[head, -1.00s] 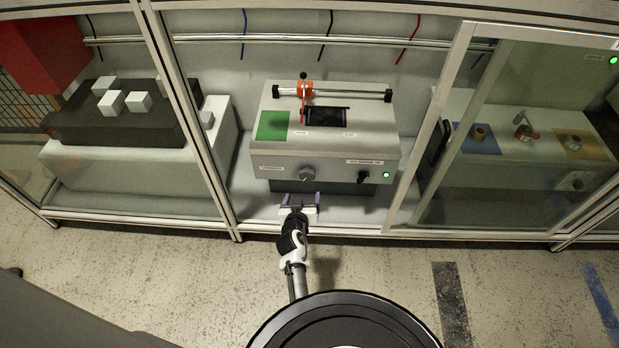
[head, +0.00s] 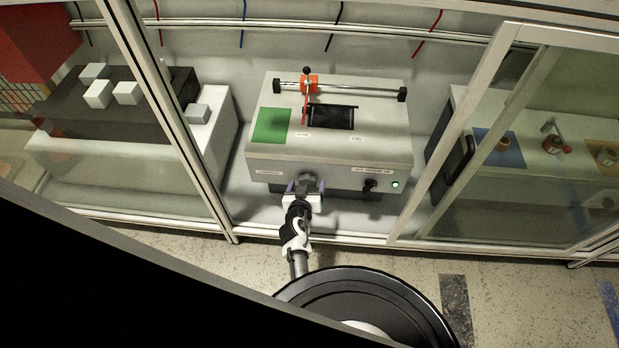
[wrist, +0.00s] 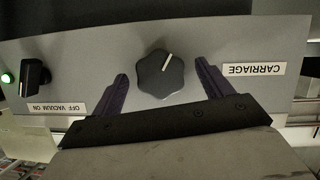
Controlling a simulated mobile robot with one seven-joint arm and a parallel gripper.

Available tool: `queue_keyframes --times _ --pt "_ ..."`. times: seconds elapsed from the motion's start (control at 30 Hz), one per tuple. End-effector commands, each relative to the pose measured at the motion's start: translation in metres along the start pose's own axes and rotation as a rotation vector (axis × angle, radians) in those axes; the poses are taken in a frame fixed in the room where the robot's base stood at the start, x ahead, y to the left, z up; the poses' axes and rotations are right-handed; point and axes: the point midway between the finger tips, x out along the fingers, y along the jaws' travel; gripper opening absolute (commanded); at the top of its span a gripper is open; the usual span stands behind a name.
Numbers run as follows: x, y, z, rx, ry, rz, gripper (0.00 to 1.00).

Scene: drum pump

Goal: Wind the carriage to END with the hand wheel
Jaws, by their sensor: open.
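The grey lobed hand wheel (wrist: 161,74) is on the front panel beside the CARRIAGE label (wrist: 254,69), with a pale line on its face. In the head view the hand wheel (head: 307,181) is partly covered by my gripper. My gripper (wrist: 162,83) is open, its two dark fingers on either side of the wheel with a gap on each side. In the head view my gripper (head: 306,188) is at the panel's lower front. The orange carriage (head: 310,84) with a red pointer sits near the left end of its rail (head: 355,91) on top of the machine.
A black vacuum switch (wrist: 35,75) and a lit green lamp (head: 395,184) are on the same panel. A green pad (head: 271,126) and a dark recess (head: 331,117) are on the top. Cabinet frame posts stand left and right, with a glass door (head: 520,150) at the right.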

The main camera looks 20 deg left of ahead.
Motion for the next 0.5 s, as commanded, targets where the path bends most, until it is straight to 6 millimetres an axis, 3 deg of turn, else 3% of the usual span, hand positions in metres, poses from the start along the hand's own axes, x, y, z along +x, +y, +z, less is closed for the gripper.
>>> queue_keyframes --times 0.43,0.5 --pt "-0.0002 -0.0015 0.0035 0.000 0.000 0.000 0.78" --pt "-0.0001 -0.0014 0.0034 0.000 0.000 0.000 0.72"
